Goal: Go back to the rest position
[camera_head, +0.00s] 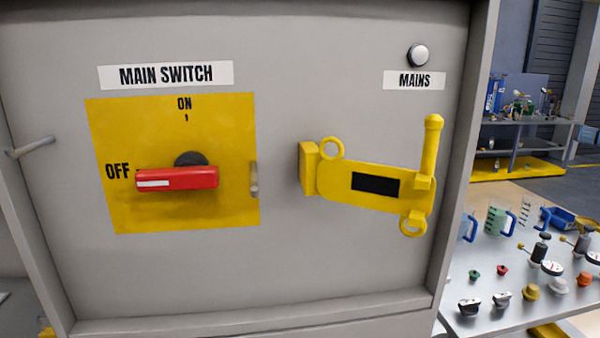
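Neither of my grippers shows in the head view. A grey cabinet panel (290,60) fills most of the view. On it is a yellow plate (120,215) labelled MAIN SWITCH, with a red switch handle (190,179) lying horizontal and its white mark toward OFF. To its right is a yellow latch (335,183) with a black rectangle, two rings and an upright pin-like handle. A round whitish lamp (418,54) sits above the MAINS label (414,80).
At the right, a table (470,270) holds measuring jugs (499,220), knobs, gauges and a blue bin (560,217). Behind it stands a shelf (520,132) with bottles and parts. A grey bar-like handle (30,147) sticks out at the cabinet's left edge.

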